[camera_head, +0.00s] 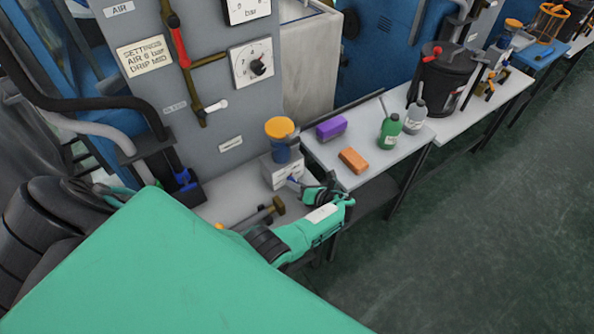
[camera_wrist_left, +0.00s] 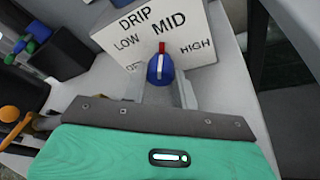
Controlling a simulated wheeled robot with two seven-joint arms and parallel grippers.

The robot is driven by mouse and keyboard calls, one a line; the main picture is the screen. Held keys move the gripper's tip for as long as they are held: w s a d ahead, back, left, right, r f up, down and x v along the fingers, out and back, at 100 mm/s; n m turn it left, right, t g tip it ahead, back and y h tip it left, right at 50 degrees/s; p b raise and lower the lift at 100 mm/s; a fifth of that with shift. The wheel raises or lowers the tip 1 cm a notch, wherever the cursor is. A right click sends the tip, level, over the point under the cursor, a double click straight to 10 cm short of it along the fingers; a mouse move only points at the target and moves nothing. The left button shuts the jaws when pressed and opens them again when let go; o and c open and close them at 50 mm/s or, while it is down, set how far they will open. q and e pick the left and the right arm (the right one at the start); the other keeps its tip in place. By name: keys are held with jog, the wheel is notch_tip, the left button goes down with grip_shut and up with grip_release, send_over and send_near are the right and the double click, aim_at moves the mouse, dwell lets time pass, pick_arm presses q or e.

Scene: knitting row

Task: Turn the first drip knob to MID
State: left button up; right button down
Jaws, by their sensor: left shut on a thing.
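The drip knob (camera_wrist_left: 160,70) is blue with a white stripe and a red tip. It sits on the front of a white dial plate (camera_wrist_left: 115,40) marked DRIP, LOW, MID and HIGH; another mark at lower left is partly hidden. The red tip points up toward the word MID. In the head view the knob (camera_head: 292,181) is a small blue spot on the light box (camera_head: 274,170) under an orange-capped blue cup. My left gripper (camera_wrist_left: 161,92) is shut on the knob, its grey fingers on either side. My right gripper is not in view.
A hammer (camera_head: 262,214) lies on the bench just left of my left gripper. A purple block (camera_head: 331,126), an orange block (camera_head: 353,160) and a green bottle (camera_head: 389,131) stand farther right. A grey panel (camera_head: 235,105) with a settings label reading DRIP MID rises behind.

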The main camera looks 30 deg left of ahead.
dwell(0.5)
pick_arm(q)
jog(key=o, duration=1)
jog(key=shift+c, duration=0.2)
jog(key=p+v, duration=0.2)
jog(key=v, duration=1.1)
jog(key=shift+d, duration=0.4)
jog(key=shift+s, duration=0.1)
